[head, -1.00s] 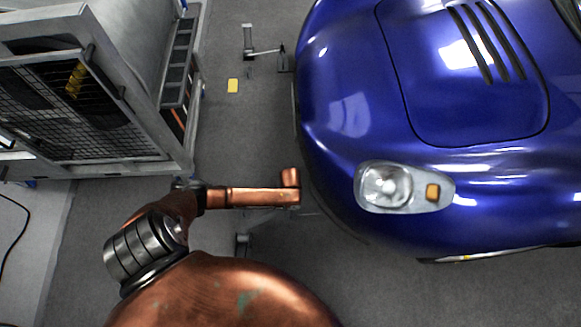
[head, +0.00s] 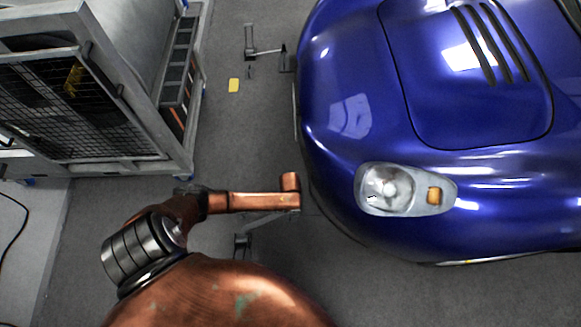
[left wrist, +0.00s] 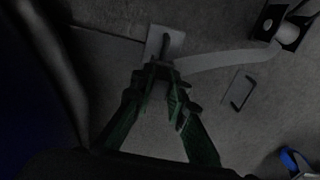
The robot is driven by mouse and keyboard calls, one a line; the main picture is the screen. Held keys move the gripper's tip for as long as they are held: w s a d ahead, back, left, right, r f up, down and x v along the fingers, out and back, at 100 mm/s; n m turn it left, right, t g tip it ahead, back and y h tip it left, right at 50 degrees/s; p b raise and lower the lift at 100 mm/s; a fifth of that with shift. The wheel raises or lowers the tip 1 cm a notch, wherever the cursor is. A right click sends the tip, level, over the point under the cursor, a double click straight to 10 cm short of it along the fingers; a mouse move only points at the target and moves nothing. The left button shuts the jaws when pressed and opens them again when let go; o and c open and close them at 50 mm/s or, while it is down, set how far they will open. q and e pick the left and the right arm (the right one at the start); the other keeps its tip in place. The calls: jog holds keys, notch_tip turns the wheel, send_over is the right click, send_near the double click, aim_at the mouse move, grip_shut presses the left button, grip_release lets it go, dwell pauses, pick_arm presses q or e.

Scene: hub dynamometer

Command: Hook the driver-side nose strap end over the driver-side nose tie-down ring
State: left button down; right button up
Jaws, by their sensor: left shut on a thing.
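My left gripper (left wrist: 158,92), with green fingers, is shut on the end of a grey strap (left wrist: 215,62) in the left wrist view. The strap runs from the fingers to a dark anchor with a pale roller (left wrist: 284,30) at the upper right. A pale plate (left wrist: 160,38) with a dark upright part, probably the tie-down ring, lies just beyond the fingertips. It is too dark to tell whether the strap end touches it. In the head view my left arm's wrist hides the gripper; the strap (head: 268,219) and its floor anchor (head: 242,242) show below it. My right gripper is not in view.
The blue car (head: 345,70) stands close to the right of my left wrist. A caged grey machine (head: 85,105) stands at the left. A dark-outlined piece (left wrist: 240,90) lies on the floor.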

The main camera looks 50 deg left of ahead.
pick_arm(q)
jog(key=shift+f, duration=0.25)
jog(key=c, duration=1.8)
grip_release()
jog(key=shift+r, duration=0.1)
notch_tip(320, 180, up, 12)
jog(key=shift+f, duration=0.1)
